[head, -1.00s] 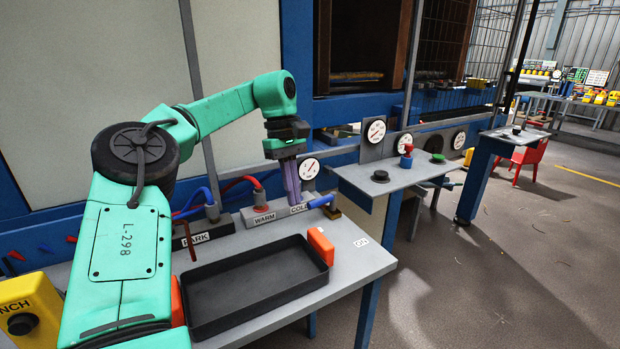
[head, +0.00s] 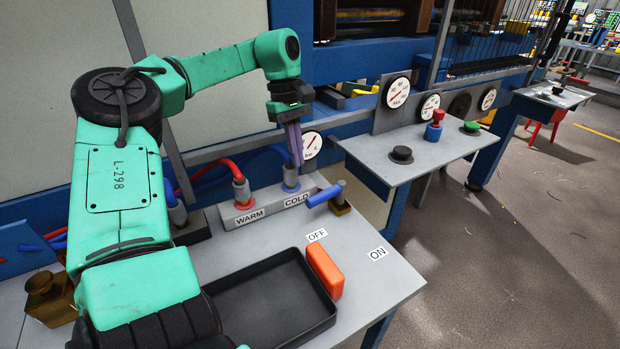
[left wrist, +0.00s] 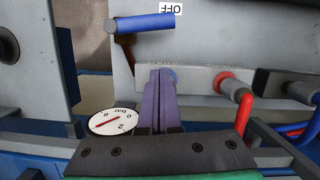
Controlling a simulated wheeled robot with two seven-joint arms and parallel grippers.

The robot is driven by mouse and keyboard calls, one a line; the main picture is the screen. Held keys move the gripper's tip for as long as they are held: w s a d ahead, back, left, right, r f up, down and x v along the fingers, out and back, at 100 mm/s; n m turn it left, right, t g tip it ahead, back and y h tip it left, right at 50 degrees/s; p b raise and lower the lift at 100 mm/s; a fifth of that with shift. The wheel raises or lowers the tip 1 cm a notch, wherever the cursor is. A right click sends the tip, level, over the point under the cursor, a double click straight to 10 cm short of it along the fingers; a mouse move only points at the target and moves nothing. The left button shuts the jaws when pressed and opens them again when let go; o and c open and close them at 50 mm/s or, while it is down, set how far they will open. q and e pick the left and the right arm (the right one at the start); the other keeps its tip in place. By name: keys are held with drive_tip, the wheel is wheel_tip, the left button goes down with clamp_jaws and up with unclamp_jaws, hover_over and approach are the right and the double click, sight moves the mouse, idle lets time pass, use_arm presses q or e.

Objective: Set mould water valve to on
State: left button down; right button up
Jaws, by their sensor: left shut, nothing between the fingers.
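The valve has a blue lever handle (head: 323,196) on a brass body (head: 341,206), at the back right of the grey bench. The lever points left from its post, on the side of the OFF label (head: 317,235); the ON label (head: 377,253) lies further right. In the left wrist view the blue lever (left wrist: 146,23) is at the top, beside the upside-down OFF label (left wrist: 171,8). My left gripper (head: 297,160) is shut and empty, its purple fingers pointing down near the COLD hose fitting (head: 291,180), apart from the lever. My right gripper is not in view.
A black tray (head: 222,290) and an orange block (head: 324,272) are at the bench front. The WARM fitting (head: 242,192) with its red hose stands left of COLD. A pressure gauge (head: 312,145) is behind the fingers. Bench top around the ON label is clear.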

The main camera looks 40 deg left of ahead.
use_arm(q)
drive_tip(key=x, duration=0.4)
drive_tip(key=shift+w+a+f, duration=0.15)
drive_tip(key=shift+a+f, duration=0.05)
drive_tip(key=shift+a, duration=0.05)
drive_tip(key=d, duration=0.4)
drive_tip(key=shift+s+f+p, duration=0.25)
drive_tip(key=shift+s+p, duration=0.1)
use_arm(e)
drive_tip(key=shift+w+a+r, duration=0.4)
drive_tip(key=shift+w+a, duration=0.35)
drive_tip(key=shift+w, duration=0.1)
use_arm(q)
drive_tip(key=shift+s+d, duration=0.1)
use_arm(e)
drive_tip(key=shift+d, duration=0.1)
